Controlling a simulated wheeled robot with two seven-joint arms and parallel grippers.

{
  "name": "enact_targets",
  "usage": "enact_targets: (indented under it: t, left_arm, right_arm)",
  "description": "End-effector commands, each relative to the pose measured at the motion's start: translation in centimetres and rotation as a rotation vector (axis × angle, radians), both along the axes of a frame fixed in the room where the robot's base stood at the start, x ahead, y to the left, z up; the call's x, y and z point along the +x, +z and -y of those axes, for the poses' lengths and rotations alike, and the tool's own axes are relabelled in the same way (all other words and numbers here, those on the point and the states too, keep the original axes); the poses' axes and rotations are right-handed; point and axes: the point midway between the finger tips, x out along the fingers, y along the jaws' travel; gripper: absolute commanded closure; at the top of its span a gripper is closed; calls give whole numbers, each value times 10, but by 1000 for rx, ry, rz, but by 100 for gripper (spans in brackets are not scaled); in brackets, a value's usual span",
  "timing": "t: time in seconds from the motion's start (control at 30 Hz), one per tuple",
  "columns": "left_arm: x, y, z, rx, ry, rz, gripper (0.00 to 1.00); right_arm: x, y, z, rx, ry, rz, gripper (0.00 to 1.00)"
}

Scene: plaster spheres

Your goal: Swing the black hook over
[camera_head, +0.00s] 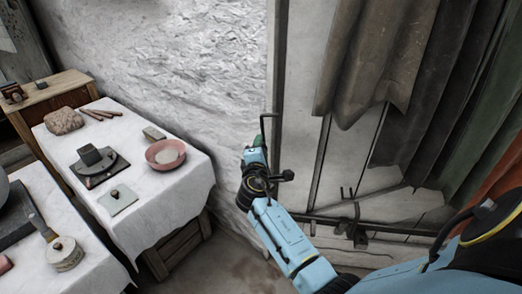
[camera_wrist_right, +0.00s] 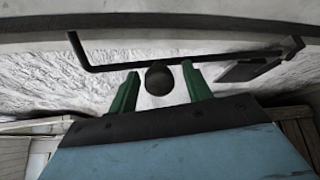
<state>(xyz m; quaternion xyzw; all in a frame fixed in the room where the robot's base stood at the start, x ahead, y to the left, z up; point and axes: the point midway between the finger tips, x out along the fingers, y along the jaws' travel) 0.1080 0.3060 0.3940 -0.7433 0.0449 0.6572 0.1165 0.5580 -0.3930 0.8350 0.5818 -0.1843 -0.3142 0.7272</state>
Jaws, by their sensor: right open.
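The black hook (camera_wrist_right: 180,58) is a thin dark rod with a bent end at the left of the right wrist view, and it runs across just beyond my fingertips. In the head view the hook (camera_head: 263,122) shows as a small bent rod beside the dark door post. My right gripper (camera_head: 258,142) is at the hook; its green fingers (camera_wrist_right: 160,76) are open. A dark round knob (camera_wrist_right: 157,78) shows between the fingertips; I cannot tell whether they touch it. My left gripper is not in view.
A white-clothed table (camera_head: 165,215) stands left of my right arm, with a pink bowl (camera_head: 160,160) near its edge. A rough white wall (camera_head: 190,70) is behind. Grey curtains (camera_head: 365,60) hang over the door (camera_head: 298,110) at the right. Bare floor shows between.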

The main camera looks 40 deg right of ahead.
Motion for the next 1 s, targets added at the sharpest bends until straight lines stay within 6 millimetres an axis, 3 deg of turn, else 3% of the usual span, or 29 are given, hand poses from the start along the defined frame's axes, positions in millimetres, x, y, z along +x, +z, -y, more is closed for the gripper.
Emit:
enact_targets:
  t: [0.23,0.43,0.7,1.0]
  left_arm:
    - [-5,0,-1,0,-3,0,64]
    - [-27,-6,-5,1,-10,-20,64]
    - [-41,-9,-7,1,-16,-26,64]
    - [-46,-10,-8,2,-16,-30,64]
  right_arm:
    - [-13,2,-11,1,0,-1,51]
    - [-45,7,-41,3,0,0,51]
    - [-84,11,-77,2,0,-1,51]
    - [-99,13,-90,1,0,1,51]
